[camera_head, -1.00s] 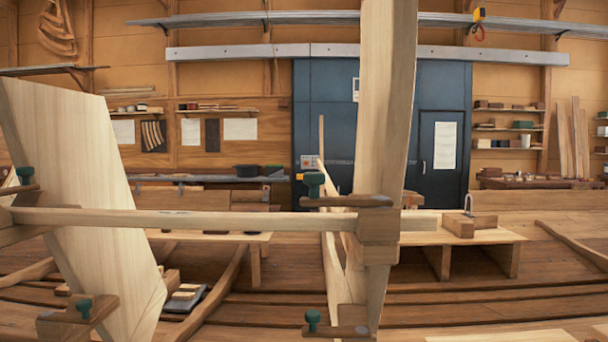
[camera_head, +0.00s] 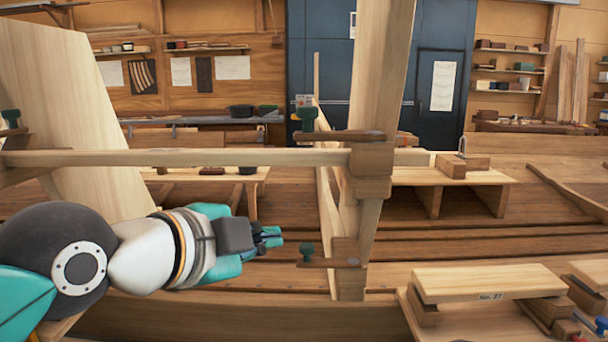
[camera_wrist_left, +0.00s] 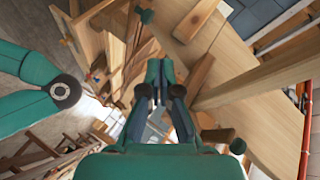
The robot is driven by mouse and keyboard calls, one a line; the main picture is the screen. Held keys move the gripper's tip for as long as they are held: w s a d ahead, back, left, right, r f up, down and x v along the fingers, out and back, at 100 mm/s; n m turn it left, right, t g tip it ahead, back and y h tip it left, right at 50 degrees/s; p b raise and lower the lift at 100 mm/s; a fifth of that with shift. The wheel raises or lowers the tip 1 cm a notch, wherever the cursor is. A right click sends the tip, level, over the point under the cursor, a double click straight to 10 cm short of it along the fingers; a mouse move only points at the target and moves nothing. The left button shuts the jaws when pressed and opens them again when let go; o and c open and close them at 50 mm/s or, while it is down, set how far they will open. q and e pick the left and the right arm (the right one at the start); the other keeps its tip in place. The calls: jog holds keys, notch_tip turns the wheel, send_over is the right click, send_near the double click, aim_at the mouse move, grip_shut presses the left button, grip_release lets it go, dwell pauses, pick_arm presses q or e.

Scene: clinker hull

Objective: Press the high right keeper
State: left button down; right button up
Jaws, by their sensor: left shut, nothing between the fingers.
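The high right keeper (camera_head: 350,136) is a brown wooden bar with a dark green knob (camera_head: 307,119), at the upper part of the right upright post (camera_head: 366,70). It lies above the end of the long horizontal rail (camera_head: 200,157). My left gripper (camera_head: 276,237) is shut and empty, below the rail and lower left of that keeper, apart from it. Its closed fingers also show in the left wrist view (camera_wrist_left: 160,68). Green knobs show there too, but I cannot tell which keepers they belong to. My right gripper is not in view.
A low right keeper (camera_head: 330,262) with a green knob is just right of my left gripper. A high left keeper (camera_head: 12,130) is at the left edge. A broad pale board (camera_head: 65,110) stands at left. A bench with planks (camera_head: 490,283) is at lower right.

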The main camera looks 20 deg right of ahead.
pick_arm(q)
jog(key=s+a+r+m+h, duration=0.1)
jog(key=s+a+r+m, duration=0.1)
jog(key=s+r, duration=0.4)
jog(key=s+a+r+m+h, duration=0.2)
jog(key=s+r, duration=0.5)
jog(key=r, duration=0.4)
jog(key=shift+a+r+m+t, duration=0.3)
jog(key=shift+a+m+t, duration=0.1)
jog(key=shift+m, duration=0.5)
jog(key=shift+d, duration=0.1)
jog(key=w+a+p+x, duration=0.1)
jog(key=w+p+x, duration=0.1)
jog(key=x, duration=1.1)
jog(key=shift+a+p, duration=0.4)
jog(key=shift+p, duration=0.4)
jog(key=shift+f, duration=0.1)
